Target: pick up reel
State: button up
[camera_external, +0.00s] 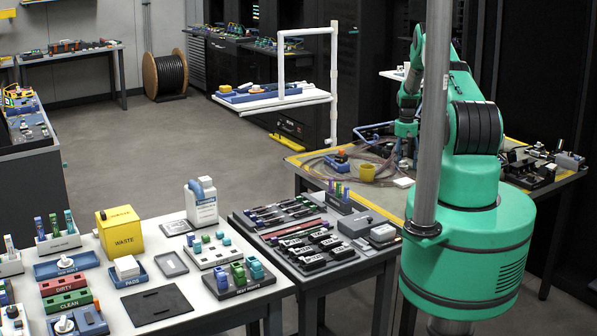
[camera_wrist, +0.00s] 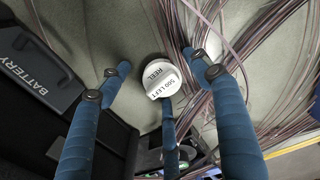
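A small white reel (camera_wrist: 162,77) with the printed words "REEL" and "500 LEFT" is near the middle of the wrist view. It is above or on a grey-green surface; I cannot tell how it is supported. My gripper (camera_wrist: 152,86) has its blue fingers spread on the left and right of the reel, with visible gaps, and another dark blue part just below it. It is open and empty. In the external view my gripper (camera_external: 405,150) is low over the far table, and I cannot make out the reel there.
Loose thin cables (camera_wrist: 285,75) lie right of the reel. A black case marked "BATTERY" (camera_wrist: 35,65) is at left. On the far table, a yellow cup (camera_external: 366,173) stands near my gripper. A wooden cable drum (camera_external: 165,76) stands on the floor at back left.

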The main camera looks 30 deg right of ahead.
aim_at(404, 161)
jog(key=c, duration=1.1)
jog(key=shift+r, duration=1.85)
jog(key=s+a, duration=0.3)
jog(key=s, duration=0.1)
jog(key=s+a+r, duration=0.1)
jog(key=s+a, duration=0.2)
jog(key=s, duration=0.2)
jog(key=s+a, duration=0.2)
jog(key=s, duration=0.2)
jog(key=shift+s+a+r+b, duration=0.2)
jog(key=shift+a+b, duration=0.1)
jog(key=shift+a, duration=0.1)
